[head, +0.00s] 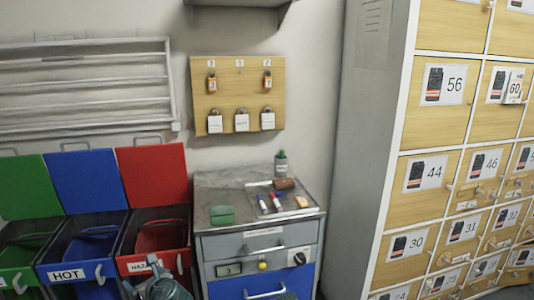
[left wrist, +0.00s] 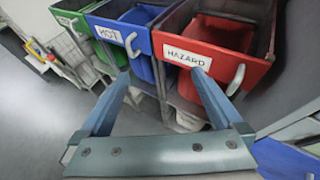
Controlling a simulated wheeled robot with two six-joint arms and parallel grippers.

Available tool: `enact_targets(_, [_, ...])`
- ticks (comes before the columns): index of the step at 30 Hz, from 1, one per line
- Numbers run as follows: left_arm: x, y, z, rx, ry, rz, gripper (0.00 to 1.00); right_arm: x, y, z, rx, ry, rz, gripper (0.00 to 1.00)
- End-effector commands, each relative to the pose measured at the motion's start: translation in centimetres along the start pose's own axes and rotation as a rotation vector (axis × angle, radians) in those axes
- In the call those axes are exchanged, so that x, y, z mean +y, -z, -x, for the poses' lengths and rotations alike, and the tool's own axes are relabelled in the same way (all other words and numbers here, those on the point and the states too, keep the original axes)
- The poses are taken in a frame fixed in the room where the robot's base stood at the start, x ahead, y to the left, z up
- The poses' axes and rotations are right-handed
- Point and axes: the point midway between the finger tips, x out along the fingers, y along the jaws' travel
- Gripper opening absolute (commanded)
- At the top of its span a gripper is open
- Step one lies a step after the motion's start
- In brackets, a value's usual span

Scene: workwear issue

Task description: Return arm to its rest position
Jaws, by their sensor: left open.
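My left gripper (head: 160,276) shows at the bottom of the head view, in front of the red bin. In the left wrist view my left gripper (left wrist: 162,78) has its two blue-grey fingers spread apart with nothing between them. Its fingers point toward the red bin marked HAZARD (left wrist: 212,50) and the blue bin marked HOT (left wrist: 127,38). I see no contact with either bin. My right gripper is not in view.
Green (head: 14,276), blue (head: 65,268) and red (head: 155,262) bins stand at the left, lids raised. A grey drawer cabinet (head: 258,243) holds a tray with pens and small items. Numbered wooden lockers (head: 435,135) fill the right. A key board (head: 238,95) hangs on the wall.

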Motion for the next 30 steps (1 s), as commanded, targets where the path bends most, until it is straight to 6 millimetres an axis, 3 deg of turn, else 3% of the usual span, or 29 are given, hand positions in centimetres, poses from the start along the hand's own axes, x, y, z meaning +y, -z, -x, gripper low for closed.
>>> enact_targets(11, [-0.8,0.3,1.6,0.070,-0.011,0.174,1.00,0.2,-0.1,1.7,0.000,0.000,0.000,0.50])
enact_targets(20, [-2.4,1.3,4.7,0.200,-0.058,0.478,1.00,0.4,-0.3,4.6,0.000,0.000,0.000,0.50])
enact_targets(26, [-4.1,2.6,8.9,0.349,-0.159,0.796,1.00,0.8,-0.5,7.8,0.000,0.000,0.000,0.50])
enact_targets(30, [-5.8,3.9,14.4,0.496,-0.330,1.105,1.00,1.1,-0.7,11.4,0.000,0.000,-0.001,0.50])
